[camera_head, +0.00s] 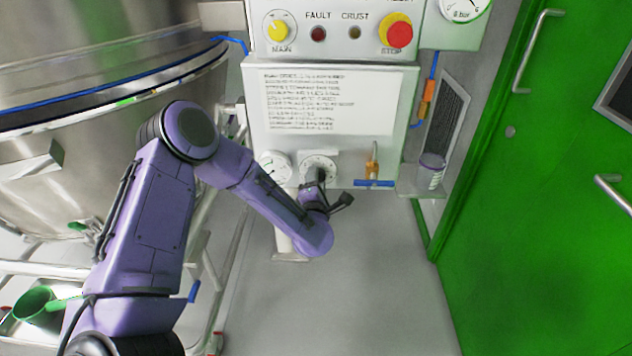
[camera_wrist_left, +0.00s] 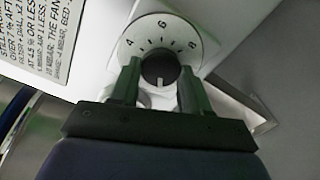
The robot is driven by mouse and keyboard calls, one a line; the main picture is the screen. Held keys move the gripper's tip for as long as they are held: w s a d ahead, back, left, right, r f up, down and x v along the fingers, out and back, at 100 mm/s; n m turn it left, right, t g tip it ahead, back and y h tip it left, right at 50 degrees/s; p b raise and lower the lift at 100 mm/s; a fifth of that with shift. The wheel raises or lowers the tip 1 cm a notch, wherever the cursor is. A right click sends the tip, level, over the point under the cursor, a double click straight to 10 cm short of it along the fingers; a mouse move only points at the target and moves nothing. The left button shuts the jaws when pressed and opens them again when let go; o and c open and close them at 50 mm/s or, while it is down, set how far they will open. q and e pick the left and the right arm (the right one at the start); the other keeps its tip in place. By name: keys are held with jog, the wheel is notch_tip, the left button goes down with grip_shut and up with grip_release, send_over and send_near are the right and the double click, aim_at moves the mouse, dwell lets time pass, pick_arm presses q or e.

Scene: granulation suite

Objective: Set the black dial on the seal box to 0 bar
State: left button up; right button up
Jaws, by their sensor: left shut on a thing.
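The black dial (camera_wrist_left: 158,68) sits on a white round scale plate (camera_wrist_left: 137,32). The numbers 4, 6 and 8 show around its far side in the left wrist view. A white mark on the dial points down in that view, away from the 6; the number there is hidden. My left gripper (camera_wrist_left: 160,74) is shut on the dial, one green finger on each side. In the head view, the scale plate (camera_head: 315,162) shows low on the white seal box (camera_head: 325,147), with my left gripper (camera_head: 319,180) covering much of the dial. My right gripper is not in view.
A small round gauge (camera_head: 274,166) sits left of the dial. A blue-handled valve (camera_head: 374,183) is close to its right, and a purple-lidded jar (camera_head: 431,170) stands further right. A steel vessel (camera_head: 110,95) fills the left; a green door (camera_head: 530,200) is right.

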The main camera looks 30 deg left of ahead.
pick_arm(q)
jog(key=o, duration=1.1)
jog(key=shift+c, duration=0.2)
jog(key=shift+s+d, duration=0.1)
jog(key=v, duration=1)
jog(key=shift+s, duration=0.2)
